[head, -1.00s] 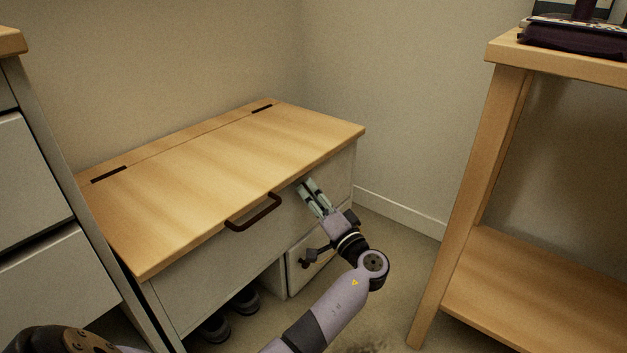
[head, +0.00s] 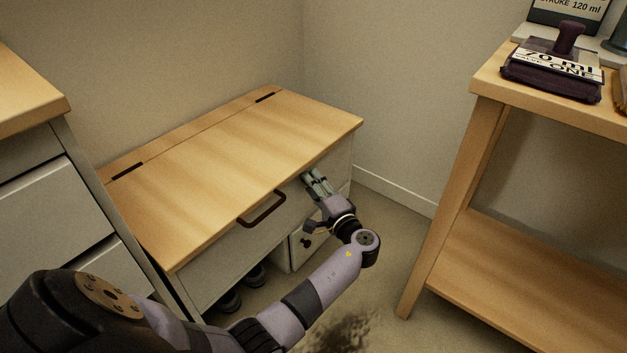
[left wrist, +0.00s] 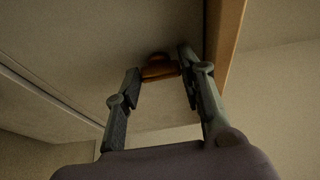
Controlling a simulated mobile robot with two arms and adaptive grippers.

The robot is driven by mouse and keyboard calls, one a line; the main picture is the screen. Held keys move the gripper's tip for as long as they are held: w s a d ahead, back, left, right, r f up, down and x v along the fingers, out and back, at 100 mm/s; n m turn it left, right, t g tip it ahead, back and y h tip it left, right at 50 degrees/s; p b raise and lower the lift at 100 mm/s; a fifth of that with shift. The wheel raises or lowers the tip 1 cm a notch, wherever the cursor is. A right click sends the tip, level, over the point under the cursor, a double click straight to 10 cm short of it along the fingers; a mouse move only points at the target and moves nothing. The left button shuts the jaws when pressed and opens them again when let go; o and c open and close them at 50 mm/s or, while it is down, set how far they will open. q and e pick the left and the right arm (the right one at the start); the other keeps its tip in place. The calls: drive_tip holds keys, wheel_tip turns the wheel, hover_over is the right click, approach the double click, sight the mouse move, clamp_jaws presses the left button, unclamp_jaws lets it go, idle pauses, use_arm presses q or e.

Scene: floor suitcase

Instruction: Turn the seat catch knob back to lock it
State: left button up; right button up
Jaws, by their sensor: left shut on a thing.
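The storage bench has a wooden seat lid (head: 240,150), which lies down on the grey box front (head: 225,250). The catch knob (left wrist: 160,70) is a small brown-orange piece on the front panel, just under the lid's edge, in the left wrist view. My left gripper (head: 313,180) is at the upper right of the bench front, below the lid. In the left wrist view its two fingers (left wrist: 158,76) stand on either side of the knob and are shut on it. In the head view the fingers hide the knob. My right gripper is not in view.
A dark bar handle (head: 262,209) sticks out at the lid's front edge, left of the gripper. Dark shoes (head: 240,290) stand in the open space below. A drawer cabinet (head: 50,200) stands left, a wooden shelf table (head: 480,150) right.

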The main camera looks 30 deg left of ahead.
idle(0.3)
use_arm(q)
drive_tip(key=o, duration=1.1)
drive_tip(key=shift+o, duration=0.2)
drive_tip(key=shift+d, duration=0.1)
drive_tip(key=v, duration=1.2)
